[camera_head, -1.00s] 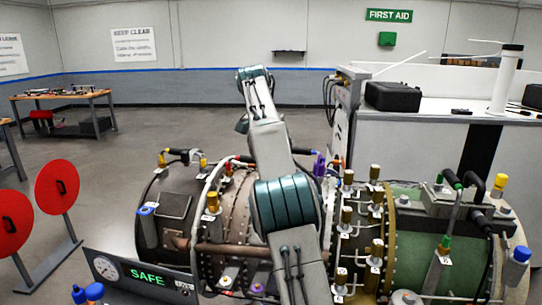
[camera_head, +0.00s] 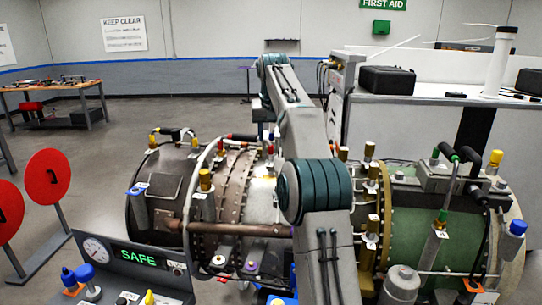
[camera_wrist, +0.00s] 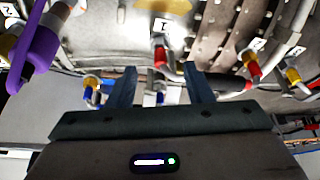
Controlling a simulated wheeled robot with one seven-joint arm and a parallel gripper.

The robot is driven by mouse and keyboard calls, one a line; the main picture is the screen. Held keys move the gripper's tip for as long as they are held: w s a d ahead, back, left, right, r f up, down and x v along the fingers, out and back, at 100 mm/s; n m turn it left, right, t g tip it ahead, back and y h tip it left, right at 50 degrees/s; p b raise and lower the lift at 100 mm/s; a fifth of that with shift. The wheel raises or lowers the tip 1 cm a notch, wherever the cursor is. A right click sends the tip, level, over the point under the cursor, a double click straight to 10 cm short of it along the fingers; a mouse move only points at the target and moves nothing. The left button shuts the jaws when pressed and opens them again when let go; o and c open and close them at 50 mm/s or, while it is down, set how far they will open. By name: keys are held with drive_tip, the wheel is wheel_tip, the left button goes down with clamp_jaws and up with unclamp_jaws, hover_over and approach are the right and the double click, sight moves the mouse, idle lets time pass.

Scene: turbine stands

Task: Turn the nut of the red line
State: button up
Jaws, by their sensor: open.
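A red-ended fitting (camera_wrist: 159,56) with a numbered white tag shows in the wrist view, just beyond and between my fingertips. A second red fitting (camera_wrist: 251,66) with a tag is to its right. I cannot tell which carries the red line's nut. In the head view a red fitting (camera_head: 221,143) stands on top of the turbine (camera_head: 238,190), and another red piece (camera_head: 270,151) is close to my arm. My gripper (camera_wrist: 160,86) is open, its two fingers apart and seemingly holding nothing. Its fingertips are hidden behind my arm in the head view.
A purple part (camera_wrist: 38,52) lies left of my fingers, with blue-ended fittings (camera_wrist: 91,94) close by. Yellow fittings (camera_head: 206,181) and pipes crowd the turbine. A SAFE panel (camera_head: 138,262) stands in front. Red discs (camera_head: 48,176) stand left; the floor beyond is open.

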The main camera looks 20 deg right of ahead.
sight(271, 155)
drive_tip(key=x, duration=0.8)
drive_tip(key=shift+r, duration=0.1)
drive_tip(key=c, duration=1)
